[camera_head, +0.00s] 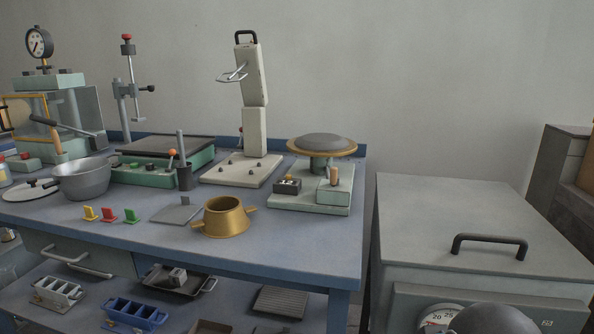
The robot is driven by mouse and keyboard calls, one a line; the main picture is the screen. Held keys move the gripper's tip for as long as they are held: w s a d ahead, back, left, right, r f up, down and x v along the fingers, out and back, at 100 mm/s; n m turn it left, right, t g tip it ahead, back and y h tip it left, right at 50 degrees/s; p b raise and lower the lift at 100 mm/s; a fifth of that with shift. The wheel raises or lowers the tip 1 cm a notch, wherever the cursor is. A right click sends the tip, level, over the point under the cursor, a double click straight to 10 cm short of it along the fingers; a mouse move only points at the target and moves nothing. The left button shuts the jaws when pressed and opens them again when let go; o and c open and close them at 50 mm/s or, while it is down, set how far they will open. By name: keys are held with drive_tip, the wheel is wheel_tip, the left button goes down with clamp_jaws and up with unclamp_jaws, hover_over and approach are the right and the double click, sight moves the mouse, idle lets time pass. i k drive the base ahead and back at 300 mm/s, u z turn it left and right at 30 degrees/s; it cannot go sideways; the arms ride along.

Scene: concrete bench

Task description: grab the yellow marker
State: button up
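The yellow marker (90,213) is a small upright tab on a flat foot. It stands on the blue-grey bench top (290,250) near the front edge, at the left of the camera view. It is the leftmost of a short row, with a red marker (108,215) and a green marker (132,216) to its right, each apart from the other. Nothing covers the yellow marker. My gripper is not in view.
A grey pot (83,181) stands just behind the markers. A flat grey plate with a tab (176,213) and a brass pot (227,220) lie to the right. Bench equipment fills the back. A grey cabinet (450,214) stands right of the bench.

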sight(90, 217)
drive_tip(key=u, duration=1.65)
drive_tip(key=k, duration=0.3)
drive_tip(key=u, duration=0.5)
drive_tip(key=i, duration=1)
drive_tip(key=z, duration=0.2)
